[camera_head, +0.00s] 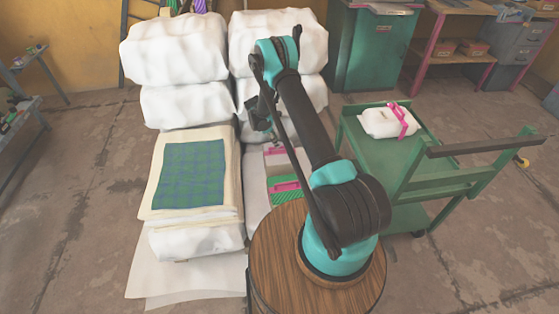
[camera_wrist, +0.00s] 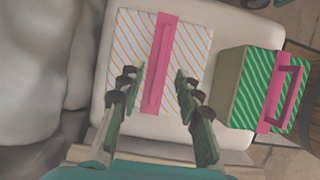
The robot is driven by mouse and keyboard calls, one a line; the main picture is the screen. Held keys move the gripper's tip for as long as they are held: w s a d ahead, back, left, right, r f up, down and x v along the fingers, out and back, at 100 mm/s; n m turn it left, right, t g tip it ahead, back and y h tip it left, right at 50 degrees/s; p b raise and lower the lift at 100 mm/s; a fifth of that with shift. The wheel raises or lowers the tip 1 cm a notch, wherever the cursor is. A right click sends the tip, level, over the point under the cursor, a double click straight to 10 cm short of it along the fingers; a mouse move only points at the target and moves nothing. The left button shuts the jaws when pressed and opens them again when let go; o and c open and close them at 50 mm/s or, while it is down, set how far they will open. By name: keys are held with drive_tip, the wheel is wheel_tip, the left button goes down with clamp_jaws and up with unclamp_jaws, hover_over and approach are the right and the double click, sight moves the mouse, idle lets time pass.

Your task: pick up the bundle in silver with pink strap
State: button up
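A pale silvery-white bundle with thin orange stripes and a pink strap (camera_wrist: 178,40) lies below my gripper in the wrist view. Beside it to the right is a green striped bundle with a pink strap (camera_wrist: 254,95), which also shows in the head view (camera_head: 287,187). My gripper (camera_wrist: 157,74) is open and empty, its fingers on either side of the pale bundle's pink strap. I cannot tell how far the fingertips are above it. In the head view my arm partly hides the pale bundle. A white bundle with a pink strap (camera_head: 382,124) lies on the green cart.
Both striped bundles rest on a white padded block (camera_wrist: 100,75). Tall stacks of white bales (camera_head: 175,60) stand at the left and behind. A pile with a green checked cloth (camera_head: 188,175) is left of my arm. The green cart (camera_head: 375,155) stands to the right.

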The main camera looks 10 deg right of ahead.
sight(280, 157)
drive_tip(key=shift+x, duration=2.7)
drive_tip(key=shift+f, duration=0.25)
clamp_jaws()
